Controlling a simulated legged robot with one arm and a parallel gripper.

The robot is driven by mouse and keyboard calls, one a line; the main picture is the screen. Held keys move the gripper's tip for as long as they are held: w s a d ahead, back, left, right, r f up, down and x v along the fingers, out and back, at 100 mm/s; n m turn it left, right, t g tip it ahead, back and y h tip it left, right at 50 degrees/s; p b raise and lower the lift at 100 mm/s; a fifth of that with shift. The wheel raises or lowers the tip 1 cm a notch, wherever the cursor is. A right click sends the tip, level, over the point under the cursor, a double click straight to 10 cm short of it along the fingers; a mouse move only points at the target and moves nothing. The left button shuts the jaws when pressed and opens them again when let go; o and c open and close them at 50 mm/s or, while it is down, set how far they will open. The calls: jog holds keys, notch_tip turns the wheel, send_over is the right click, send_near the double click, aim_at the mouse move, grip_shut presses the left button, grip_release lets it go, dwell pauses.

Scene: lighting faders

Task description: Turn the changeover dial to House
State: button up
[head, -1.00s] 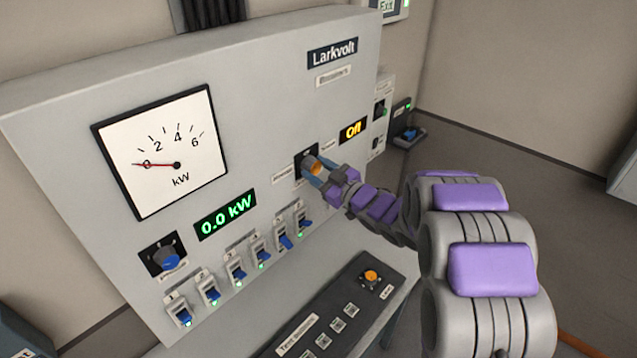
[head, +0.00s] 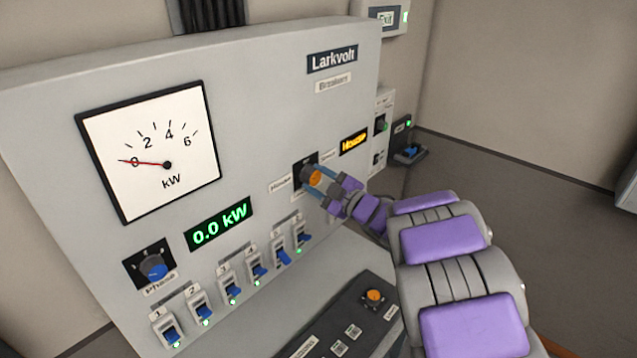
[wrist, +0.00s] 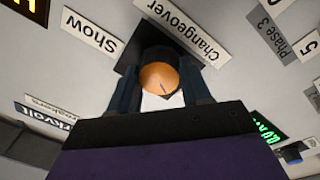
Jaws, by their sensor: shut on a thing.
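The changeover dial (head: 314,177), with an orange face on a dark square plate, sits on the grey Larkvolt panel (head: 262,100). My gripper (head: 332,184) is shut on it, with one finger on each side. In the wrist view the dial's orange face (wrist: 160,77) shows between the two fingers, near labels reading "Changeover" and "Show". The small display (head: 354,142) right of the dial shows amber text that looks like "House". Part of the dial and its plate is hidden by my fingers.
A kW meter (head: 155,150) reads about 0, and a green display (head: 219,224) reads 0.0 kW. A phase knob (head: 153,267) and a row of breaker switches (head: 231,287) lie lower left. A dark console with an orange button (head: 373,296) stands below my arm.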

jog(key=o, duration=0.6)
jog(key=shift+o, duration=1.4)
jog(key=shift+w+f, duration=0.1)
jog(key=shift+w, duration=0.1)
jog(key=shift+o, duration=0.9)
jog(key=shift+a, duration=0.15)
jog(key=shift+s, duration=0.15)
jog(key=shift+d, duration=0.25)
jog(key=v, duration=1.7)
jog(key=shift+a+p, duration=0.15)
jog(key=shift+p, duration=0.3)
